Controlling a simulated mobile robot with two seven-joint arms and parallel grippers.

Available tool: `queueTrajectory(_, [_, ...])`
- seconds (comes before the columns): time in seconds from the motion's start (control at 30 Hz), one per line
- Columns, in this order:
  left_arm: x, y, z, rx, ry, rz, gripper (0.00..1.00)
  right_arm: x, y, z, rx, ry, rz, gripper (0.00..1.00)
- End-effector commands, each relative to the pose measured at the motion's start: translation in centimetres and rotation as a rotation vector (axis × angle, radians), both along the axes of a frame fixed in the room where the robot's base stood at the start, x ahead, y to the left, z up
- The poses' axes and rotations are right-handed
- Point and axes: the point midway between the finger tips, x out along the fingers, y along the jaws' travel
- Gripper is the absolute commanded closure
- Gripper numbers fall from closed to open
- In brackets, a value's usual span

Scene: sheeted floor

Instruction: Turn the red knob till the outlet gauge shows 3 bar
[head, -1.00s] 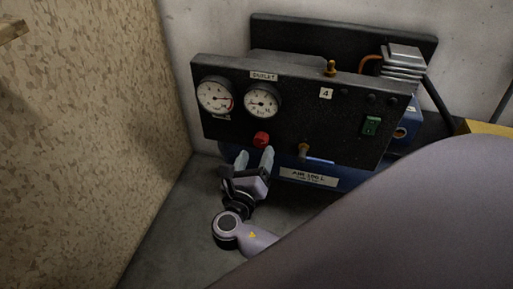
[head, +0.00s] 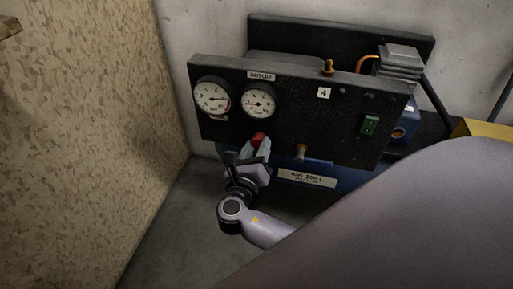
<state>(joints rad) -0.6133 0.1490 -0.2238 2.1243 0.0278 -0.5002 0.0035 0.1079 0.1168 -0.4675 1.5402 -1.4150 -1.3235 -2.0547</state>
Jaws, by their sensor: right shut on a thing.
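The red knob (head: 258,138) sits low on the front of a black panel (head: 330,125). My right gripper (head: 259,147) is shut on the knob from below, with its pale fingers at the knob's sides; they hide part of it. The outlet gauge (head: 259,100) is the round white dial above the knob, under a label reading OUTLET. Its needle points roughly left, but the figures are too small to read a value. A second white gauge (head: 212,97) is to its left. My left gripper is not in view.
A blue tank (head: 335,172) lies below the panel. A speckled board wall (head: 80,130) stands at left. My own arm covers the lower right.

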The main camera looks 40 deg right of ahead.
Motion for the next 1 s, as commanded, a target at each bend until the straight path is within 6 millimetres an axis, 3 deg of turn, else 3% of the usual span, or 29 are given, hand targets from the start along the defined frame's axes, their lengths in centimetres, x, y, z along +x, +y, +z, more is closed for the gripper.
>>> queueTrajectory(0.37, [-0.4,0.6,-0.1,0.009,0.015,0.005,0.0,0.0,0.1,0.1,0.116,-0.133,-0.001,0.91])
queueTrajectory(1.0, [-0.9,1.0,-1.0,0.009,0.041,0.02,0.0,0.1,0.2,-0.1,0.477,-0.558,-0.001,0.91])
